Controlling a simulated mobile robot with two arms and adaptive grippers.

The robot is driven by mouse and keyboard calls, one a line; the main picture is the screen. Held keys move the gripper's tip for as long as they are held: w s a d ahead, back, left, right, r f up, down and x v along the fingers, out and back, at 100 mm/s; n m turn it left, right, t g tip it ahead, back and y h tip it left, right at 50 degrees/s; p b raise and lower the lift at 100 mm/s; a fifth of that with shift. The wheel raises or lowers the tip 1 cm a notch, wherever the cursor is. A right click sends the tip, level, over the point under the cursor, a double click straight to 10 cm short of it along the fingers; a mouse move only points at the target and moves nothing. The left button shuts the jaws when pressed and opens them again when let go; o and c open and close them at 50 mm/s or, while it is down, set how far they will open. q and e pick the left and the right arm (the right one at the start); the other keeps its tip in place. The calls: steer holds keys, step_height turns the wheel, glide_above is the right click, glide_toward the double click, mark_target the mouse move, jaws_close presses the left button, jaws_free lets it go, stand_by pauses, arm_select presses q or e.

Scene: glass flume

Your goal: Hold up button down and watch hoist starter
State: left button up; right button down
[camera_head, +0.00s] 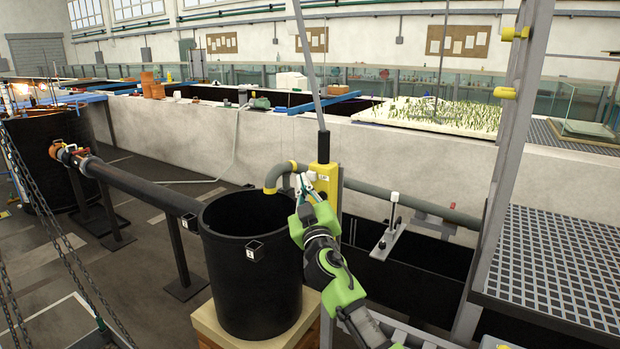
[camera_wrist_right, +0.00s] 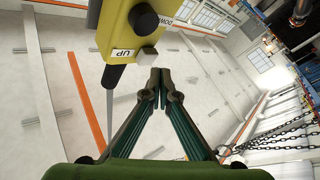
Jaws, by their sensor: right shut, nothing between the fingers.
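The yellow hoist pendant (camera_head: 324,182) hangs on a grey pole above the rim of the black tank, with a small label on its face. In the right wrist view the pendant (camera_wrist_right: 128,22) shows an UP label, a pale button (camera_wrist_right: 147,56) beside it, and a black button (camera_wrist_right: 144,18) near a partly seen DOWN label. My right gripper (camera_head: 304,182) is at the pendant's lower face. In the right wrist view its closed, empty fingertips (camera_wrist_right: 161,82) are just below the pale button; I cannot tell whether they touch it. My left gripper is not in view. I cannot make out a hoist starter.
The open black tank (camera_head: 250,285) stands on a wooden base left of my right arm. A yellow-ended pipe (camera_head: 278,175) passes behind the pendant. A grey frame post (camera_head: 505,150) and grated platform (camera_head: 560,265) stand to the right. Chains (camera_head: 60,240) hang at left.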

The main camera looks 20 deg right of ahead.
stand_by(0.9)
steer(key=shift+w+d+b, duration=0.25)
steer(key=shift+d+b, duration=0.05)
steer(key=shift+d, duration=0.05)
steer(key=shift+w+d+b, duration=0.4)
steer(key=shift+d, duration=0.15)
stand_by(2.5)
steer(key=shift+a, duration=0.15)
stand_by(2.2)
steer(key=shift+s+a, duration=0.65)
steer(key=shift+a, duration=0.1)
steer(key=shift+s+a, duration=0.8)
steer(key=shift+a, duration=0.2)
steer(key=shift+s+a, duration=0.75)
steer(key=shift+a, duration=0.25)
